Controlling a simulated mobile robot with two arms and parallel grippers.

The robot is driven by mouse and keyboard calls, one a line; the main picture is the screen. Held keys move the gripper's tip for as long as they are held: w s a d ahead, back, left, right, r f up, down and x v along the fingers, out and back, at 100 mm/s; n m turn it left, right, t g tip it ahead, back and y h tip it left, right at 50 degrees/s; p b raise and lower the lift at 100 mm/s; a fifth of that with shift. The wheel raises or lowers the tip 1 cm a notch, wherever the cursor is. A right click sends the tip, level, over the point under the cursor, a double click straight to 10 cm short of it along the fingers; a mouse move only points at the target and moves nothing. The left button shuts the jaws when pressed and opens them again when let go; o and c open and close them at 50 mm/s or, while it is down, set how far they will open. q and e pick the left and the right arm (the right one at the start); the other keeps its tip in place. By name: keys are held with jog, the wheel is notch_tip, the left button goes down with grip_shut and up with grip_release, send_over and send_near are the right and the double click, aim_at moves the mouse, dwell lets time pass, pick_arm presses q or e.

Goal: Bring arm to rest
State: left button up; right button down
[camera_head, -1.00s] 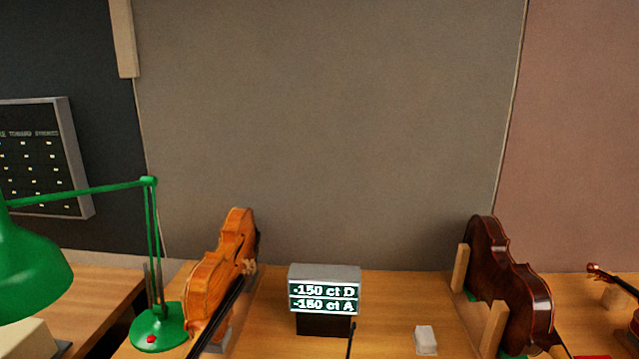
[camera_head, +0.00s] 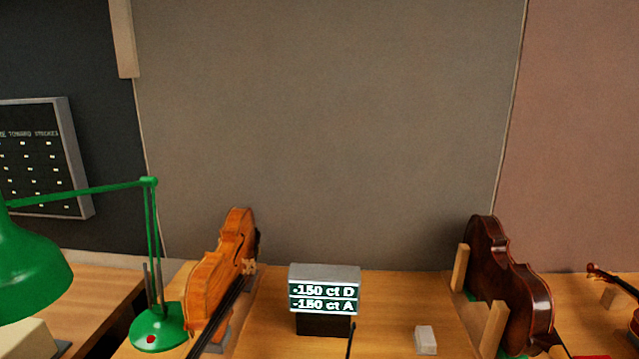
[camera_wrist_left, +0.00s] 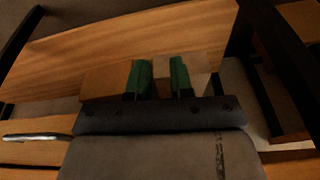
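My left gripper (camera_wrist_left: 160,78) shows only in the left wrist view. Its two green-faced fingers stand apart with a gap between them, and I see nothing clearly held. Tan block-like surfaces show beside and between the fingers; I cannot tell whether they belong to the gripper. A wooden surface (camera_wrist_left: 130,42) lies beyond the fingertips. Neither gripper shows in the head view, and my right gripper is in no view.
On the bench, an orange-brown violin (camera_head: 215,280) leans left of a tuner display (camera_head: 324,290) reading "-150 ct D" and "-150 ct A". A green lamp (camera_head: 158,328), a small white block (camera_head: 425,340) and a dark violin (camera_head: 508,285) in wooden supports stand nearby.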

pick_arm(q)
jog(key=s+a+f+g, duration=0.1)
jog(key=s+f, duration=0.3)
jog(key=f, duration=0.5)
jog(key=s+f, duration=0.3)
jog(key=f, duration=0.5)
jog(key=s+a+f, duration=0.2)
jog(key=s+f, duration=0.6)
jog(key=s, duration=0.3)
jog(key=shift+s+f+g, duration=0.15)
jog(key=shift+s+g, duration=0.2)
jog(key=shift+g, duration=0.05)
